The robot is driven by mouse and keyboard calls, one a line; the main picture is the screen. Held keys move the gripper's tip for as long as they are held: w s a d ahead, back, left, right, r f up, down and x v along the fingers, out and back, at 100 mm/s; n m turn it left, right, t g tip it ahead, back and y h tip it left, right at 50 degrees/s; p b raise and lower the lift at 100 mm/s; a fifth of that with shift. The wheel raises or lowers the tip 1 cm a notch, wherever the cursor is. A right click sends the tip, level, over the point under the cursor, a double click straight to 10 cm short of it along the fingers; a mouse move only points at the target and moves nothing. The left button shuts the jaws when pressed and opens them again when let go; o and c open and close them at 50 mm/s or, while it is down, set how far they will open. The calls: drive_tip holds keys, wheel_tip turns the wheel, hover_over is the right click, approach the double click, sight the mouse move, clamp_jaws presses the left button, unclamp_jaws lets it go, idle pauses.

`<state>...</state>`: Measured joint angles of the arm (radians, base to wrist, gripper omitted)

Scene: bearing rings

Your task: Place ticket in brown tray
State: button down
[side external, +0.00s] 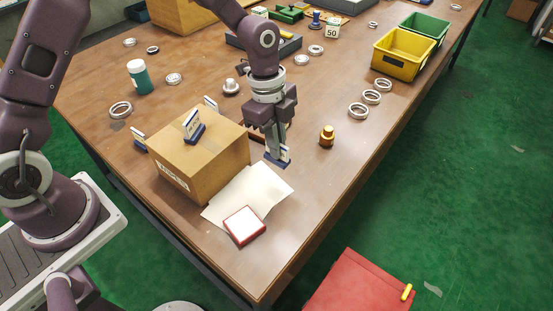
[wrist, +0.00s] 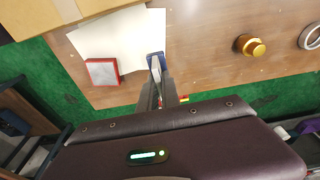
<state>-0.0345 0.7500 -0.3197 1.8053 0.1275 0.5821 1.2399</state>
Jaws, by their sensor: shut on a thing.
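My gripper (side external: 273,142) is shut on a ticket (side external: 279,159), a small white card on a dark blue base. It holds the ticket by the right side of the cardboard box, close to the white papers. In the wrist view the blue base of the ticket (wrist: 155,58) shows at my fingertips (wrist: 158,82), near the papers' edge. A brown edge (side external: 257,137), perhaps the brown tray, shows between the box and my gripper, mostly hidden. Another ticket (side external: 193,126) stands on the box; similar ones stand left of the box (side external: 138,139) and behind it (side external: 210,103).
The cardboard box (side external: 205,165) stands beside white papers (side external: 257,190) and a red-edged white pad (side external: 244,226). A brass weight (side external: 327,136) and metal rings (side external: 358,111) lie to the right. Yellow (side external: 404,52) and green (side external: 425,28) bins are farther back.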

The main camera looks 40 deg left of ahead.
drive_tip(key=w+a+r+n+t+y, duration=0.2)
drive_tip(key=w+a+n, duration=1.2)
drive_tip(key=a+n, duration=0.3)
drive_tip(key=shift+n, duration=0.4)
drive_tip(key=f, duration=0.6)
drive_tip(key=d+f, duration=0.1)
drive_tip(key=f, duration=0.3)
drive_tip(key=shift+f, duration=0.15)
drive_tip(key=c, duration=1.6)
unclamp_jaws()
drive_tip(key=shift+o, duration=0.2)
wheel_tip(320, 180, up, 12)
drive_tip(key=s, duration=0.2)
